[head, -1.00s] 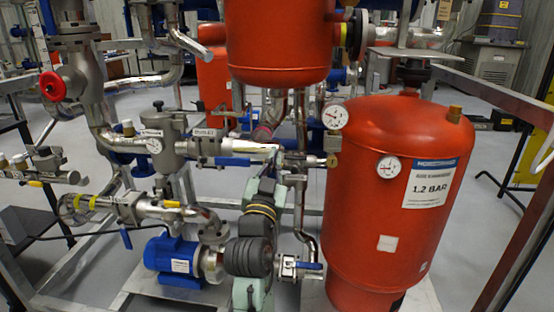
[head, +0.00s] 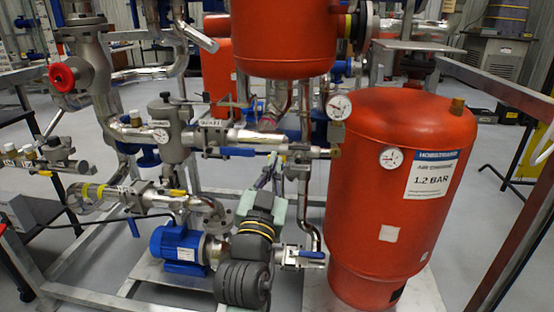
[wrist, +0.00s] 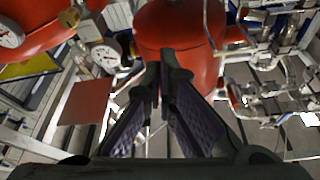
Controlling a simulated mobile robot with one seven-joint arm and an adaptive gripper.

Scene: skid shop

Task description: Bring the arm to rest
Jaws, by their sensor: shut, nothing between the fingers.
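My gripper (wrist: 163,72) shows in the wrist view with its dark fingers drawn together at the tips and nothing held between them. The fingers point toward a red vessel (wrist: 180,28) at the top middle; a gap to it cannot be judged. In the head view my arm is folded in front of the pipework at the lower middle. I cannot clearly make out the fingers there.
A large red tank (head: 395,220) stands on the right with gauges, close to my arm. A blue pump (head: 178,248) sits left of the arm. Another red tank (head: 285,40) hangs above. Metal frame rails (head: 520,240) border the right side.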

